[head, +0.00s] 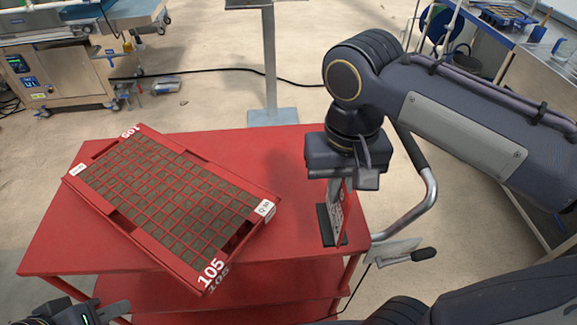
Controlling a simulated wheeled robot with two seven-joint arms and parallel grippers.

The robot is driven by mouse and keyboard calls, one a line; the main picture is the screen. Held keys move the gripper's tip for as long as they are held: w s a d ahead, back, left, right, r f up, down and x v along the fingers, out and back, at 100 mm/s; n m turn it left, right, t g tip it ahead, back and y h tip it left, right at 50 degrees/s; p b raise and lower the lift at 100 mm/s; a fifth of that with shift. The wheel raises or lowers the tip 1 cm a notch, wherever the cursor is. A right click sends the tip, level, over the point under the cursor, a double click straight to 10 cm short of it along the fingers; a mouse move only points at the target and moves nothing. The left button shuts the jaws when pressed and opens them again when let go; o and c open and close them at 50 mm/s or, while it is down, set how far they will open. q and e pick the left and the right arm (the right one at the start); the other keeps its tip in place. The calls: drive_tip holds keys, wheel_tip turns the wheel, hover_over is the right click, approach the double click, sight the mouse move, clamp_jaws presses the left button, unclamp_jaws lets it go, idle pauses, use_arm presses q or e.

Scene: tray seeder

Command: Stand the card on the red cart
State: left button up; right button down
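The card (338,215) is a thin, mostly red sign with pale markings, seen nearly edge-on. It stands about upright in a dark base (325,226) near the right edge of the red cart (290,185). The base appears to touch the cart top. My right gripper (347,181) points down from above, with its fingers close on both sides of the card's upper end; it looks shut on the card, and the fingers hide that end. My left gripper (100,312) is only partly in view at the bottom left, apart from the card; its opening is not clear.
A red seed tray (262,196) with dark soil cells and the number 105 lies angled on the cart's left and middle. Bare cart top lies between tray and card. A metal handle (432,195) is beside the cart's right edge. A grey post (270,70) stands behind.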

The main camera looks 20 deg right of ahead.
drive_tip(key=w+d+f, duration=0.6)
drive_tip(key=w+f, duration=0.6)
drive_tip(key=f, duration=0.1)
drive_tip(key=shift+w, duration=0.25)
drive_tip(key=shift+f, duration=0.1)
drive_tip(key=shift+f+b, duration=0.15)
drive_tip(key=shift+b, duration=0.2)
drive_tip(key=c, duration=1.6)
unclamp_jaws()
